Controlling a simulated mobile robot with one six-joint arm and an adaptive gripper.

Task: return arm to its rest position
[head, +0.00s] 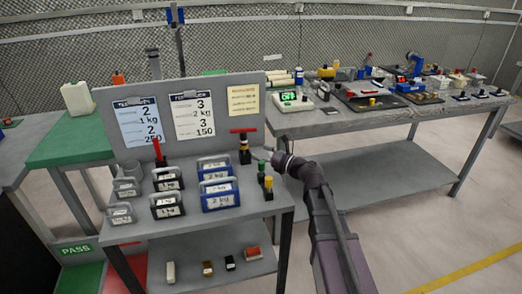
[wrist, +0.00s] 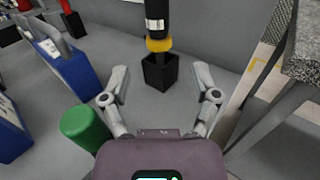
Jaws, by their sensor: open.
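My gripper (wrist: 162,88) is open in the wrist view, its two grey fingers spread with nothing between them. Beyond the fingertips stands a black-handled tool with a yellow collar (wrist: 159,44) in a black square holder (wrist: 160,72). In the head view this tool has a red crossbar on top (head: 243,131) and stands at the back right of the grey shelf stand (head: 225,225). My arm reaches up from the bottom of the head view, and its gripper end (head: 268,156) is over the stand's right edge, beside the tool. The fingertips are small and hard to make out there.
Blue weights (head: 219,194) and grey-black weights (head: 167,205) stand on the shelf, left of my gripper. A green cylinder (wrist: 86,128) is close by the left finger. A back panel with signs (head: 193,115) rises behind. A long bench (head: 400,110) with instruments stands right; floor (head: 440,235) there is clear.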

